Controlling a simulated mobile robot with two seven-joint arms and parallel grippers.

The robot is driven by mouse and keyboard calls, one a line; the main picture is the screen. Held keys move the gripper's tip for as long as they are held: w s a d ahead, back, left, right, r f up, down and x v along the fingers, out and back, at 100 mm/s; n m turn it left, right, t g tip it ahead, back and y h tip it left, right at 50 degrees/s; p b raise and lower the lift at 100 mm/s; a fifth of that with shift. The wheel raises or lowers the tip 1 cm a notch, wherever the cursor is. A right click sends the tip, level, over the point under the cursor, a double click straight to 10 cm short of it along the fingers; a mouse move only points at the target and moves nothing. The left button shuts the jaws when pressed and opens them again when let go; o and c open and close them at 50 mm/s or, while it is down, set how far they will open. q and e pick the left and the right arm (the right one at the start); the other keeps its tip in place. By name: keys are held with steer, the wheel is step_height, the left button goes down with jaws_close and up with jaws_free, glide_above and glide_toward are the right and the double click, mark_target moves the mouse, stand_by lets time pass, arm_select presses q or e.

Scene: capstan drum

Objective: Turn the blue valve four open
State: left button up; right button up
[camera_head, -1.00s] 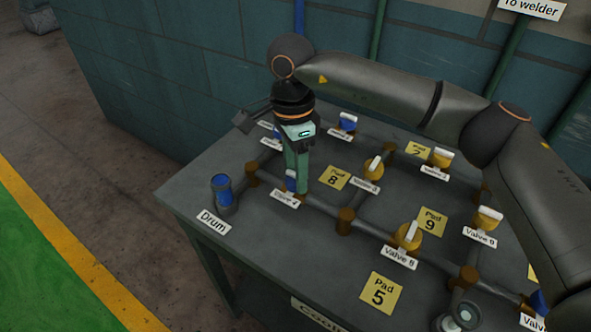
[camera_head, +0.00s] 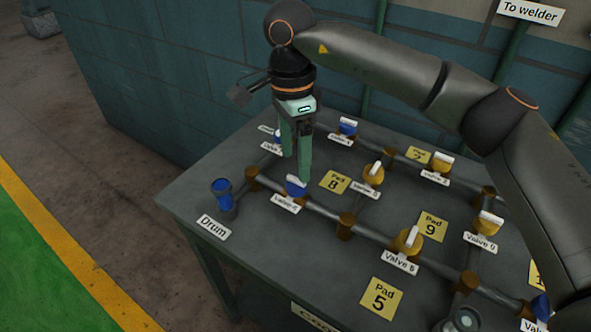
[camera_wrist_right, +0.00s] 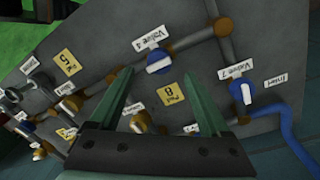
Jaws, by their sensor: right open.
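Valve 4 (camera_head: 297,188) is blue with a white bar handle and sits on the pipe near the table's left side, above its white label (camera_head: 285,203). In the right wrist view the blue valve (camera_wrist_right: 159,64) lies between and beyond my fingertips; its white bar looks roughly in line with the pipe. My right gripper (camera_head: 295,168) is open and empty, pointing down above valve 4, apart from the handle as far as I can tell. It also shows in the right wrist view (camera_wrist_right: 156,72). My left gripper is out of view.
The blue-topped drum fitting (camera_head: 224,196) stands left of valve 4. Another blue valve (camera_head: 347,127) is at the back. The pad 8 plate (camera_head: 335,182) lies flat beside valve 4.

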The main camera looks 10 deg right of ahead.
mark_target(293, 179)
step_height(293, 179, up, 8)
steer(key=shift+w+f, duration=0.25)
steer(key=shift+a, duration=0.1)
